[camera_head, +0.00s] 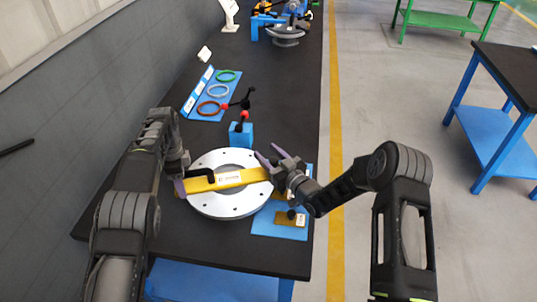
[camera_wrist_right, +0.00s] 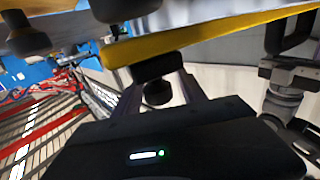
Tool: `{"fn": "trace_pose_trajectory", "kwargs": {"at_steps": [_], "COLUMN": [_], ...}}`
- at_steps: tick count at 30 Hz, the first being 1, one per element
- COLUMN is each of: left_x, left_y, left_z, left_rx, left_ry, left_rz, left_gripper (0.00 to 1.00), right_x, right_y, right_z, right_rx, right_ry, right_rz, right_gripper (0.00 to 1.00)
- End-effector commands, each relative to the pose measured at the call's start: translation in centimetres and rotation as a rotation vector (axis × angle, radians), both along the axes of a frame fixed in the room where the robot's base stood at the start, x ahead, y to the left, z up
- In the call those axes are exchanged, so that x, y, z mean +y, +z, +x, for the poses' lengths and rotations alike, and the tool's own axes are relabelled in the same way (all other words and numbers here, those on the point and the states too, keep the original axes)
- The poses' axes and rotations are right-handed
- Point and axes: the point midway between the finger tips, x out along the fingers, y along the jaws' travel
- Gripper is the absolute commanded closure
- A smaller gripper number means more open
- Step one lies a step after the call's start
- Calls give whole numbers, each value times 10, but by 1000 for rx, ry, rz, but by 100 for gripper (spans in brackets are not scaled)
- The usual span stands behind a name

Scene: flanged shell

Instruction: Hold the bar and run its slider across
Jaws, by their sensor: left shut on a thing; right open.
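A yellow bar (camera_head: 225,180) with a white label lies across the round grey flange (camera_head: 232,209). My left gripper (camera_head: 184,178) is shut on the bar's left end, by a black handle (camera_head: 205,173). My right gripper (camera_head: 269,158) is open at the bar's right end. In the right wrist view the bar (camera_wrist_right: 220,38) runs across the top. A dark block with a round knob (camera_wrist_right: 157,92), which looks like the slider, sits against the bar's edge. The knob shows between my open right fingers (camera_wrist_right: 165,95); I cannot tell whether they touch it.
A blue block with a red and black lever (camera_head: 241,133) stands behind the flange. A blue rack with coloured rings (camera_head: 218,91) lies beyond it. A blue mat (camera_head: 266,222) with small parts lies at the front right.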

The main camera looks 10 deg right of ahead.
Motion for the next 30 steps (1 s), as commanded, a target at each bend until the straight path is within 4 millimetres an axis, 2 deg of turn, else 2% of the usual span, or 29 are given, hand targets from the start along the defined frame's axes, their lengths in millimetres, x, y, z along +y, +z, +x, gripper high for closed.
{"fn": "trace_pose_trajectory", "kwargs": {"at_steps": [5,18,23,30], "left_x": [1,1,1,1], "left_y": [0,0,0,0], "left_z": [0,0,0,0], "left_rx": [-1,-1,-1,-1], "left_ry": [0,1,0,0], "left_rz": [3,3,3,3], "left_gripper": [100,100,100,100], "right_x": [0,-1,-1,0], "right_y": [15,89,99,99], "right_z": [1,0,0,0], "right_rx": [-3,-2,0,0], "right_ry": [0,-1,-1,-1], "right_rz": [0,0,0,0], "right_gripper": [51,51,51,51]}}
